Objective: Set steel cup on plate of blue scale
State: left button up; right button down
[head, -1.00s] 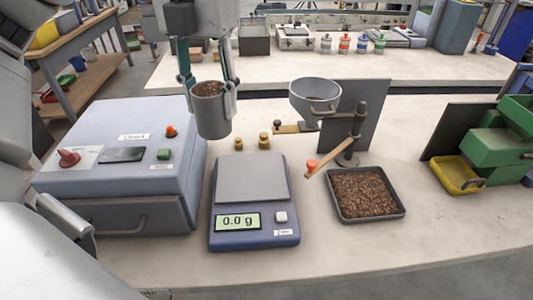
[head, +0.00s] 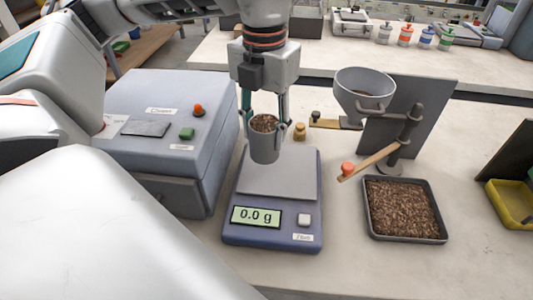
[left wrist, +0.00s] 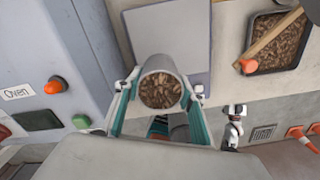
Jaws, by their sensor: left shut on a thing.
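The steel cup (head: 265,145) is grey and full of brown pellets. My left gripper (head: 264,118) is shut on it and holds it upright over the back part of the scale's plate. The cup (left wrist: 160,85) also shows between the fingers in the left wrist view. The blue scale (head: 272,232) has a grey square plate (head: 285,183) and a display reading 0.0 g. I cannot tell from the picture how small the gap between cup and plate is. The plate (left wrist: 165,27) is bare ahead of the cup in the left wrist view. My right gripper is not in view.
A blue-grey oven box (head: 150,110) stands close to the left of the scale. A pellet tray (head: 403,236), a hopper (head: 364,92) with a wooden lever (head: 365,162), and a brass weight (head: 299,132) are to the right. Free bench lies in front.

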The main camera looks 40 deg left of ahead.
aim_at(265, 154)
pick_arm(q)
jog(key=shift+f+b, duration=0.3)
jog(key=shift+f, duration=2.9)
jog(key=o, duration=1.2)
jog(key=shift+f, duration=0.15)
jog(key=shift+o, duration=0.2)
notch_tip(265, 154, up, 12)
jog(key=p, duration=0.1)
jog(key=shift+r+p, duration=0.2)
jog(key=shift+p, duration=0.1)
jog(key=shift+s+f, duration=0.1)
